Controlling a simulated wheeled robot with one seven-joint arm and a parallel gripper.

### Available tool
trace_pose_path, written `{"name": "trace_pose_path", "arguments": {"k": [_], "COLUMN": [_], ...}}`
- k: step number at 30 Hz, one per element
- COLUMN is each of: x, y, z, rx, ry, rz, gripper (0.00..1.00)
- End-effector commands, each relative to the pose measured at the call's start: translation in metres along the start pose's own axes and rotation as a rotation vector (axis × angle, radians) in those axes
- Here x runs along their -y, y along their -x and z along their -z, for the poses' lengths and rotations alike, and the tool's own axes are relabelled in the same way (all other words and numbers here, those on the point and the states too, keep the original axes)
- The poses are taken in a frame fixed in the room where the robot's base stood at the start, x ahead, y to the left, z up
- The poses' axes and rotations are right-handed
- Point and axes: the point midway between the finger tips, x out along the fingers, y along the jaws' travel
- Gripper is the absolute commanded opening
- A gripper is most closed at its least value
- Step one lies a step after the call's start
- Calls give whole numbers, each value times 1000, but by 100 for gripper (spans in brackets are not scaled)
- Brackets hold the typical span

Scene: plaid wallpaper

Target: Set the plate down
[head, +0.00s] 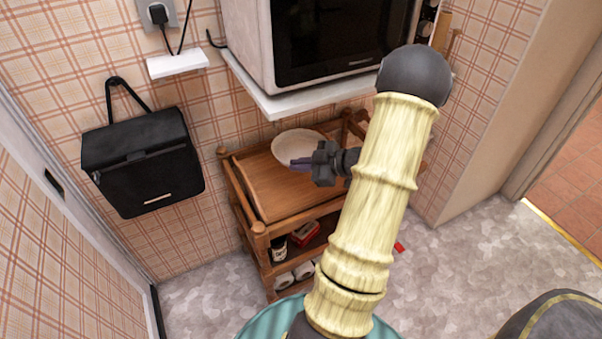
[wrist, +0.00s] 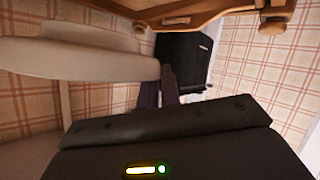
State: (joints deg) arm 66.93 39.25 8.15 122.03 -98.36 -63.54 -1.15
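The white plate (head: 296,147) is over the wooden top of the cart (head: 275,188) in the head view. In the wrist view the plate (wrist: 80,62) is seen nearly edge-on at the left, with a gap between it and the cart's wood. My gripper (head: 302,163) is at the plate's near rim. Its dark purple fingers (wrist: 160,92) close at the plate's edge in the wrist view, and the plate appears held between them. The exact contact is partly hidden.
A microwave (head: 330,40) stands on a white wall shelf (head: 290,100) above the cart's back. A black bag (head: 145,160) hangs on the wall at left. The cart's lower shelves hold a red box (head: 305,233), a jar (head: 279,249) and white rolls. The cart top's front left is clear.

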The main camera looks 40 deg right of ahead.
Motion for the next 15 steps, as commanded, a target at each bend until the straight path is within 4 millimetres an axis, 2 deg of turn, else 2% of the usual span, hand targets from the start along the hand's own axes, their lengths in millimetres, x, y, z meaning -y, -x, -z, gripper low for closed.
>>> {"name": "trace_pose_path", "arguments": {"k": [4, 15], "x": [15, 18], "y": [2, 1], "z": [3, 1], "rx": [-29, -31], "ry": [34, 38], "rz": [70, 78], "gripper": [0, 0]}}
